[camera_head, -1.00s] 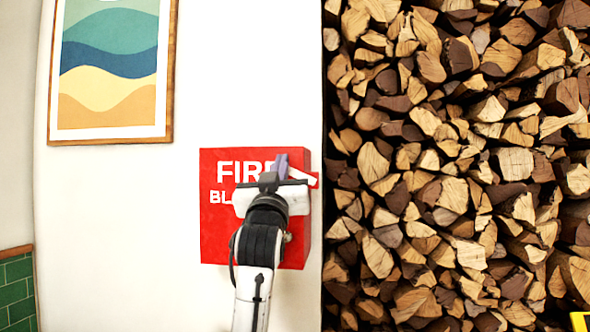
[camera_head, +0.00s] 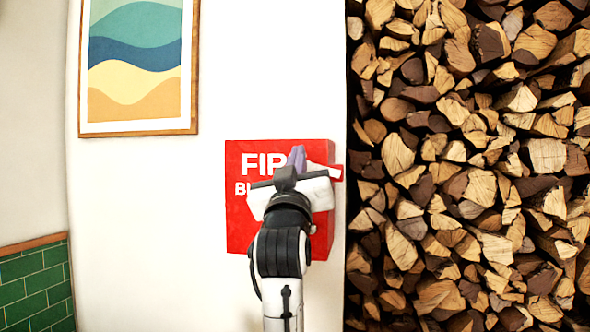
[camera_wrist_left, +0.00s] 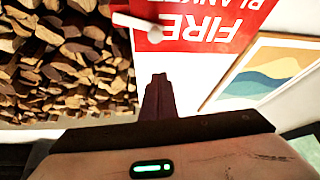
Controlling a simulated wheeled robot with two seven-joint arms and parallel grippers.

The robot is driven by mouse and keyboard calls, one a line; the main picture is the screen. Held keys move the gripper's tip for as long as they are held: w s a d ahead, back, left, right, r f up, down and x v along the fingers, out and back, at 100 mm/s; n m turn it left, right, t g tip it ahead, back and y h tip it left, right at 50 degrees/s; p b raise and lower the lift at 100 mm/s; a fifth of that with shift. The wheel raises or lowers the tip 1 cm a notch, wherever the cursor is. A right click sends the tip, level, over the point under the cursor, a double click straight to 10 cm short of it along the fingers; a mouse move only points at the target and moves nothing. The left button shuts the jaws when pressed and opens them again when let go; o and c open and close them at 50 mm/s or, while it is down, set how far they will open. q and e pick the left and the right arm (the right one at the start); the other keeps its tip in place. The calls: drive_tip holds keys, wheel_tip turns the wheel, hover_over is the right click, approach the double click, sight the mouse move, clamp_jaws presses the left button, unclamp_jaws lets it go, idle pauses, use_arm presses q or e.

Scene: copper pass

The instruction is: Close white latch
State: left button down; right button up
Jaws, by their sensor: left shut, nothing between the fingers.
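A red box (camera_head: 240,215) lettered "FIRE BLANKET", partly covered by my arm, is on the white wall. The white latch (camera_wrist_left: 135,22) is a small bar sticking out at the box's edge in the left wrist view. In the head view its light end shows beside the box's upper right corner, partly behind my gripper. My left gripper (camera_head: 298,155) is in front of the box's upper right part, fingers shut and empty. In the left wrist view its dark fingers (camera_wrist_left: 158,82) point toward the box, apart from the latch in the picture. My right gripper is not in view.
A recess of stacked firewood (camera_head: 460,180) lies just right of the box. A framed wave picture (camera_head: 137,65) hangs at the upper left. Green tiles (camera_head: 35,285) cover the lower left wall. The white wall between picture and box is bare.

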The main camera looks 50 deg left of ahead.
use_arm(q)
drive_tip(key=shift+v, duration=2.05)
drive_tip(key=w+d+f+m+g+h, duration=0.1)
drive_tip(key=d+f+m+h, duration=0.25)
drive_tip(key=f, duration=0.85)
drive_tip(key=w+d+f+m+g+h, duration=0.15)
drive_tip(key=d+f+h, duration=0.25)
drive_tip(key=f, duration=0.8)
drive_tip(key=w+d+f+m+g+h, duration=0.1)
drive_tip(key=d+f+m+g+h, duration=0.2)
drive_tip(key=f, duration=0.8)
drive_tip(key=s+d+f+m+g+h, duration=0.25)
drive_tip(key=s+f, duration=0.25)
drive_tip(key=f, duration=0.3)
drive_tip(key=s+d+f+m+g+h, duration=0.1)
drive_tip(key=s+d+f, duration=0.35)
drive_tip(key=f, duration=0.35)
drive_tip(key=s+d+f+m+g+h, duration=0.1)
drive_tip(key=s+d+f+g, duration=0.2)
drive_tip(key=s+f, duration=0.35)
drive_tip(key=s+d+f+g+h, duration=0.15)
drive_tip(key=s+f, duration=0.25)
drive_tip(key=s, duration=0.6)
drive_tip(key=w+d+f+t+h+p, duration=0.1)
drive_tip(key=w+d+f+t, duration=0.2)
drive_tip(key=d+f, duration=0.4)
drive_tip(key=shift+w+d+f+t+h, duration=0.2)
drive_tip(key=shift+w+f+t+h, duration=0.3)
drive_tip(key=shift+f, duration=0.4)
